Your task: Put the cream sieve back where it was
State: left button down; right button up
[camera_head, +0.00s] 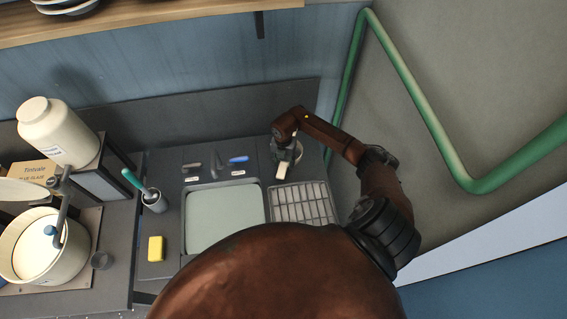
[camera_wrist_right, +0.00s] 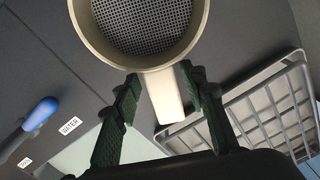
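The cream sieve shows in the right wrist view, with a cream rim, a dark round mesh (camera_wrist_right: 150,22) and a short cream handle (camera_wrist_right: 163,97). In the head view its cream handle (camera_head: 283,171) shows below my right gripper (camera_head: 287,152), at the back right of the counter. In the right wrist view my right gripper (camera_wrist_right: 160,76) is open. Its two dark green fingers stand on either side of the handle, with a gap visible on both sides. The sieve's far edge is cut off by the frame. My left gripper is not in view.
A yellow sponge (camera_head: 155,248), a cup with a brush (camera_head: 154,201) and a large bucket (camera_head: 78,254) are left.

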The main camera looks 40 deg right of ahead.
jog(key=shift+o, duration=0.3)
jog(key=shift+r, duration=0.15)
notch_tip(320, 180, up, 12)
jog(key=p, duration=0.9)
dwell(1.0)
